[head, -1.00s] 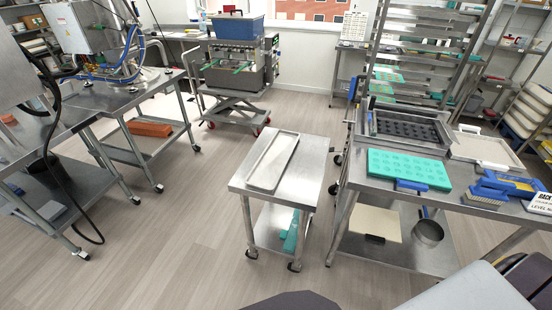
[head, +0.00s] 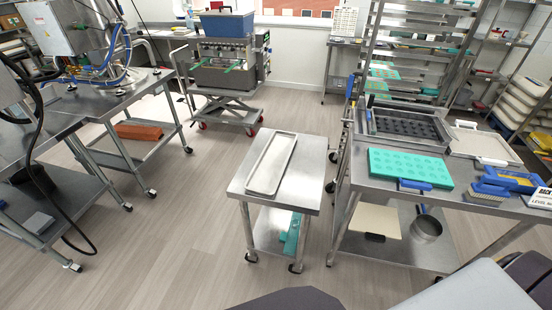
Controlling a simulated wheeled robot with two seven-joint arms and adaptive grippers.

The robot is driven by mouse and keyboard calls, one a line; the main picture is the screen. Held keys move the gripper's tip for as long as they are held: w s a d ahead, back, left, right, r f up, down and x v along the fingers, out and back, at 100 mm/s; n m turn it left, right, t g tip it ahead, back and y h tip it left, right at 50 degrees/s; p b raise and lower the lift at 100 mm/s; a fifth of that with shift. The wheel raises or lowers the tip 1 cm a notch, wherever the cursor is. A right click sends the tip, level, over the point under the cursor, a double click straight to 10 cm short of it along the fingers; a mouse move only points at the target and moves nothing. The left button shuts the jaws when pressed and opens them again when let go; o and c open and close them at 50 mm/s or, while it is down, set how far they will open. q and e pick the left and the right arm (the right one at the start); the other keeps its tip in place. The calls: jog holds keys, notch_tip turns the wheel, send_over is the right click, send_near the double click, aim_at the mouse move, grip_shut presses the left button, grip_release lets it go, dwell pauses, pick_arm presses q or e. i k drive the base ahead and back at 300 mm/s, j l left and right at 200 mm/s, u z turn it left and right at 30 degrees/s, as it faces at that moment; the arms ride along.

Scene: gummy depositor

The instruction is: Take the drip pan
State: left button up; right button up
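A long, shallow metal pan, which looks like the drip pan (head: 271,164), lies flat on top of the small steel cart (head: 301,196) in the middle of the floor. Its long side runs away from me, and it looks empty. Neither of my grippers shows in the head view. Only smooth grey and dark parts of my own body show along the bottom edge.
A steel table (head: 459,207) at right holds a teal mold (head: 410,168), a dark tray (head: 407,125) and blue-handled brushes. A depositor machine (head: 226,65) stands on a lift cart behind. Steel tables stand at left. Floor (head: 160,240) left of the small cart is clear.

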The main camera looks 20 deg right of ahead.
aim_at(266, 175)
jog(key=i+j+z, duration=0.8)
jog(key=j, duration=0.35)
jog(key=i+j+z, duration=0.25)
jog(key=j, duration=0.25)
jog(key=i+j+z, duration=0.3)
jog(key=j, duration=0.25)
jog(key=i+j+z, duration=0.1)
jog(key=j+z, duration=0.15)
jog(key=j, duration=0.3)
jog(key=j+z, duration=0.25)
jog(key=j, duration=0.35)
jog(key=i+j+z, duration=0.1)
jog(key=j+z, duration=0.2)
jog(key=j, duration=0.3)
